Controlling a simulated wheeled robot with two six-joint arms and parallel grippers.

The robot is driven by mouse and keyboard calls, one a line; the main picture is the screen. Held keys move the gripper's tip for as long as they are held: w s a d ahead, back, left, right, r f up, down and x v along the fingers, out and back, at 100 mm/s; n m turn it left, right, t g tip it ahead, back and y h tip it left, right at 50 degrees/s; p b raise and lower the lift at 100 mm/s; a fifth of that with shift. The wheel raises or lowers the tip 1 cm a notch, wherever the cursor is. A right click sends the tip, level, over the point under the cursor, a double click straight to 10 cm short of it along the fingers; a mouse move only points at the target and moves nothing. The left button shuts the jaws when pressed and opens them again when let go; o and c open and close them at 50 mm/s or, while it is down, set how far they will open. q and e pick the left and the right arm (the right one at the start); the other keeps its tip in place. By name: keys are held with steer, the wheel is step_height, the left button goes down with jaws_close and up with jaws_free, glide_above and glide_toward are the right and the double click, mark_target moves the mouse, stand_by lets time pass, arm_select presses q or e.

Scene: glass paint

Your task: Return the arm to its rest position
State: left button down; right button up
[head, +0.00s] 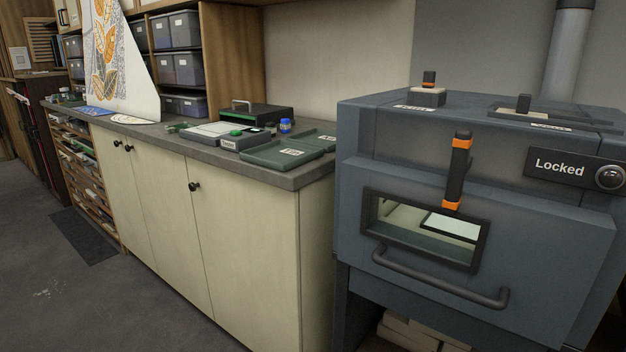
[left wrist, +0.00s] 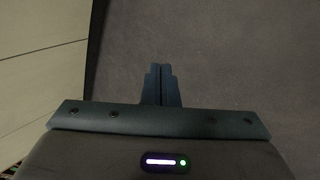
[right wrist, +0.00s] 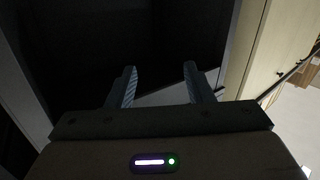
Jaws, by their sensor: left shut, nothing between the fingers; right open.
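Neither arm shows in the head view. In the left wrist view my left gripper (left wrist: 161,84) has its fingers together with nothing between them, above the grey floor (left wrist: 230,60). In the right wrist view my right gripper (right wrist: 160,80) has its fingers spread apart and empty, in front of a dark area. I cannot tell what that dark area is.
A blue-grey kiln (head: 550,240) with a shut door, handle (head: 440,285) and "Locked" sign (head: 560,168) stands at right. A counter (head: 290,178) with green trays (head: 268,155) runs along the left. A dark mat (head: 85,237) lies on the open floor at left.

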steer(key=s+d+f+g+h+p, duration=0.1)
steer(key=s+d+f+g+p, duration=0.2)
steer(key=s+f+g+p, duration=1.25)
arm_select(q)
steer(key=s+d+f+m+g+b, duration=0.1)
steer(key=s+d+m, duration=0.4)
steer(key=s, duration=0.9)
steer(key=s+d+f+m+g+y+b, duration=0.1)
steer(key=s+d+m+g, duration=0.2)
steer(key=s, duration=1.1)
steer(key=s+d+f+m+g, duration=0.1)
steer(key=s+d+m, duration=0.6)
steer(key=s, duration=0.7)
steer(key=shift+s+d+f+m+g+y+b, duration=0.25)
steer(key=shift+s+f+m+g+y+b, duration=0.25)
steer(key=shift+m, duration=0.5)
arm_select(e)
steer(key=s+f, duration=0.4)
steer(key=s, duration=0.5)
steer(key=s+f, duration=0.4)
steer(key=s, duration=0.6)
steer(key=shift+s+d+f+m, duration=0.25)
steer(key=shift+d+f+m, duration=0.05)
steer(key=shift+d+m, duration=0.15)
arm_select(q)
steer(key=shift+w+r, duration=0.1)
arm_select(e)
steer(key=shift+g, duration=0.25)
